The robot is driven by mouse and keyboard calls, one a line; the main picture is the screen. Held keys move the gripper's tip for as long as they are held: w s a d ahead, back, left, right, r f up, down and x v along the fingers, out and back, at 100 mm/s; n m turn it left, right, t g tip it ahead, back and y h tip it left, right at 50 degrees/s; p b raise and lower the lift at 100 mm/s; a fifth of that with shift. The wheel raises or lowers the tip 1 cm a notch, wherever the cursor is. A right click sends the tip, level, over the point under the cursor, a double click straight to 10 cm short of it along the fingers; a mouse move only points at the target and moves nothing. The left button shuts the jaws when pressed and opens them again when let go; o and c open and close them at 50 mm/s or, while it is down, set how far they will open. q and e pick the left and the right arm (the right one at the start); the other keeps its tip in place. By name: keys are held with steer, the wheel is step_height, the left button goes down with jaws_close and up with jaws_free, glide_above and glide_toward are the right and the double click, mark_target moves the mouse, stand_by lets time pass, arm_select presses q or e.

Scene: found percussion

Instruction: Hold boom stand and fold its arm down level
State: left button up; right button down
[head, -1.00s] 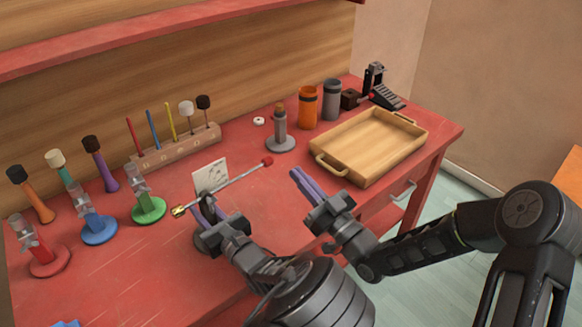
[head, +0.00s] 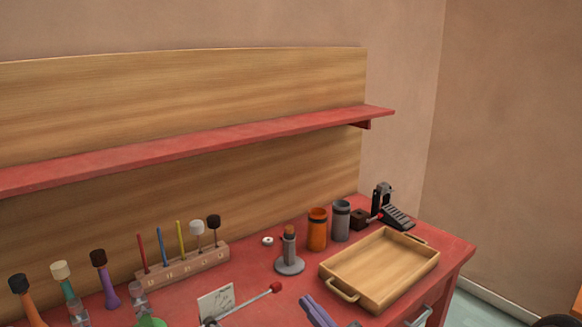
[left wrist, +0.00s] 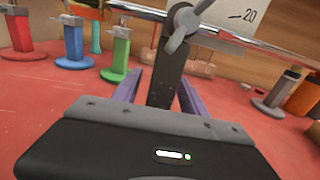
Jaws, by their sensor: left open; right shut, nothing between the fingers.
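The boom stand's silver arm (head: 245,302) shows at the bottom of the head view, sloping up to a red tip at its right end. In the left wrist view the arm (left wrist: 262,46) crosses the top, with a wing-nut clamp on a dark upright post (left wrist: 168,75). My left gripper (left wrist: 160,88) is open, its purple fingers on either side of the post; I cannot tell whether they touch it. My right gripper (head: 316,312) is shut and empty, to the right of the arm's red tip. The stand's base is hidden.
A white card (head: 215,303) stands behind the boom arm. A wooden tray (head: 345,290) lies to the right. A grey stand (head: 289,266), an orange canister (head: 317,230) and a mallet rack (head: 182,266) are behind. A red shelf (head: 200,146) runs above the table.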

arm_select(q)
steer(key=v, duration=1.2)
